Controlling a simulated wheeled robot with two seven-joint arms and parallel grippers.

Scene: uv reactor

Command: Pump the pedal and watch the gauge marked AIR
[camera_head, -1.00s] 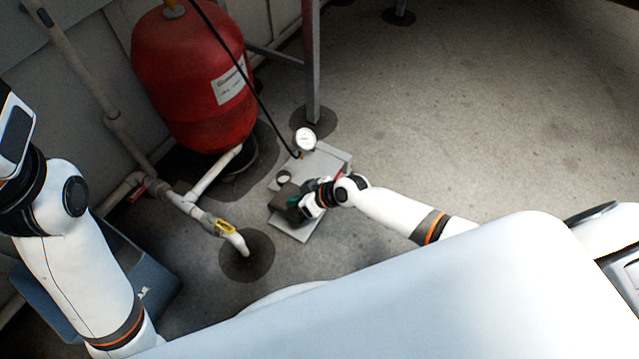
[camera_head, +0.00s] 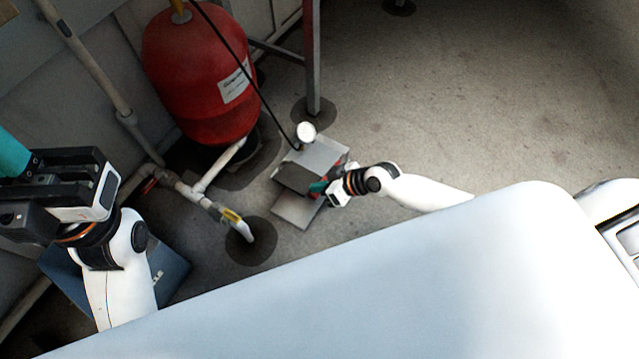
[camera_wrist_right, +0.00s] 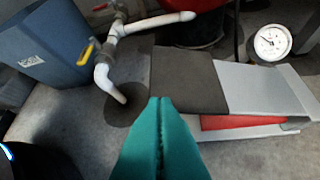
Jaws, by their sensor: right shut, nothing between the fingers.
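The foot pump stands on the floor in the middle of the head view, with a grey body (camera_head: 322,153) and a dark pedal pad (camera_head: 296,178). The pad (camera_wrist_right: 188,82) also shows in the right wrist view. A round white-faced gauge (camera_head: 306,131) is at the pump's far end. In the right wrist view the gauge (camera_wrist_right: 270,43) shows a dark needle towards the upper left; its lettering is too small to read. My right gripper (camera_head: 317,187) is shut and empty at the pad's near right edge; I cannot tell whether it touches. My left gripper (camera_head: 12,155) is partly out of frame.
A red tank (camera_head: 198,75) stands behind the pump, with a black hose running down to it. White pipes with a yellow-handled valve (camera_head: 232,215) are to the left. A blue bin (camera_head: 172,272) is at lower left. The floor at right is clear.

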